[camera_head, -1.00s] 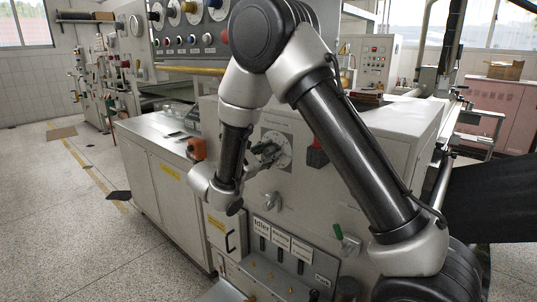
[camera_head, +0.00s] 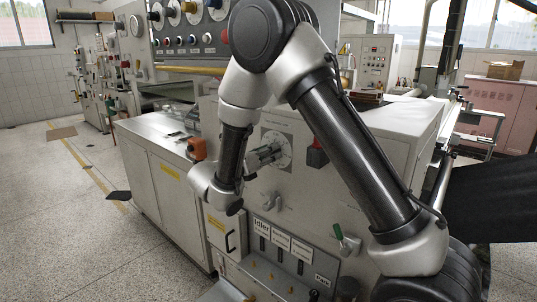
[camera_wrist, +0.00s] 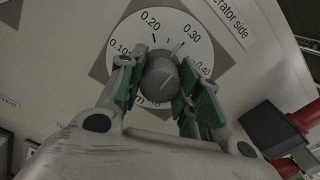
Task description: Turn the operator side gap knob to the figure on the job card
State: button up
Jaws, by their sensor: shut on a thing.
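The operator side gap knob (camera_wrist: 161,82) is a grey round knob with a pale line on its face, at the centre of a white dial (camera_wrist: 178,24) in the wrist view. The dial shows 0.10, 0.20, 0.30 and 0.40; a short mark lies between 0.20 and 0.30. A label reading "operator side" (camera_wrist: 230,18) is beside it. My gripper (camera_wrist: 162,87) is shut on the knob, with a green-padded finger on each side. In the head view my gripper (camera_head: 264,155) reaches the dial (camera_head: 283,143), where it hides the knob. I cannot make out a job card.
A red-and-black part (camera_wrist: 285,130) sticks out right of the dial in the wrist view; it also shows in the head view (camera_head: 317,153). A grey knob (camera_head: 271,201), an orange box (camera_head: 196,149) and a green-handled lever (camera_head: 341,238) are nearby.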

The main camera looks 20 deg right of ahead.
jog(key=shift+n, duration=1.9)
jog(key=o, duration=1)
jog(key=shift+o, duration=0.2)
jog(key=v, duration=1.2)
